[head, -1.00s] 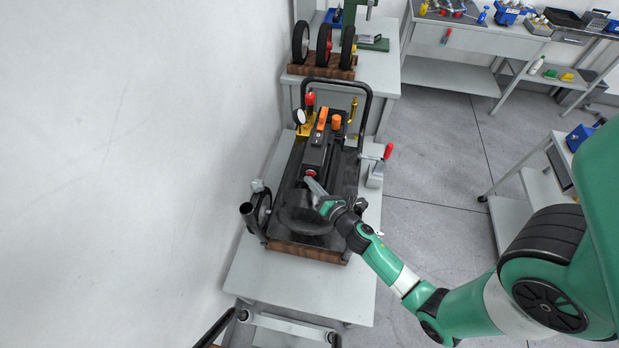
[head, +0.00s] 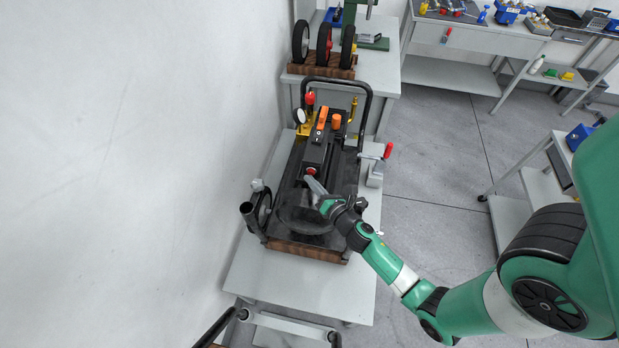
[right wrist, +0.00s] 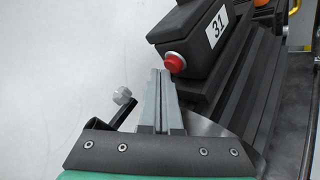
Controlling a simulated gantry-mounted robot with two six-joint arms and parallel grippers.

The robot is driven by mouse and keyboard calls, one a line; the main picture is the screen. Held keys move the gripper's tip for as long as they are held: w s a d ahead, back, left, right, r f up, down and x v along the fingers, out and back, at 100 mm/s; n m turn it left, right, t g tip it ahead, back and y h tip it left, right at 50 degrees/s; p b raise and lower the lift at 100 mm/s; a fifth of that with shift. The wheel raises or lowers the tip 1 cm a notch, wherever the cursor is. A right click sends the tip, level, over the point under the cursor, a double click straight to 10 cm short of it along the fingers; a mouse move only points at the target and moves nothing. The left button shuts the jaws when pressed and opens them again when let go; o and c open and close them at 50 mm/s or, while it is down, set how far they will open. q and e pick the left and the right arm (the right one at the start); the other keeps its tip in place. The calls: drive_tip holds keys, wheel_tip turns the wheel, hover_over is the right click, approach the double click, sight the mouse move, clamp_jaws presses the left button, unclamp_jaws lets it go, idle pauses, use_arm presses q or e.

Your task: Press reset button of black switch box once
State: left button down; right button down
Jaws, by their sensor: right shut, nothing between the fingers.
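The black switch box (head: 316,150) sits on the dark machine on the table, and a label "31" shows on it in the right wrist view (right wrist: 198,38). Its red reset button (right wrist: 174,63) sits on the end face toward my gripper; it also shows in the head view (head: 311,171). My right gripper (head: 312,182) is shut and empty, with its fingertips close to the button. In the right wrist view the fingertips (right wrist: 158,74) appear just left of the button; I cannot tell whether they touch it. My left gripper is not in view.
The machine has a black tube handle (head: 367,95), a pressure gauge (head: 299,116) and a round metal disc beneath my gripper. A red-handled clamp (head: 377,172) stands at the right table edge. The white wall is close on the left. The table front (head: 290,285) is clear.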

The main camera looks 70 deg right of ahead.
drive_tip(key=shift+s+a+f+b, duration=0.15)
drive_tip(key=shift+a+b, duration=0.2)
drive_tip(key=shift+a, duration=0.5)
drive_tip(key=shift+a, duration=0.1)
drive_tip(key=shift+a+b, duration=0.25)
drive_tip(key=shift+b, duration=0.1)
drive_tip(key=a, duration=0.1)
drive_tip(key=a+b, duration=0.2)
drive_tip(key=a, duration=0.1)
drive_tip(key=shift+s, duration=0.25)
drive_tip(key=shift+s+a+b, duration=0.15)
drive_tip(key=shift+a+b, duration=0.2)
drive_tip(key=shift+a, duration=0.3)
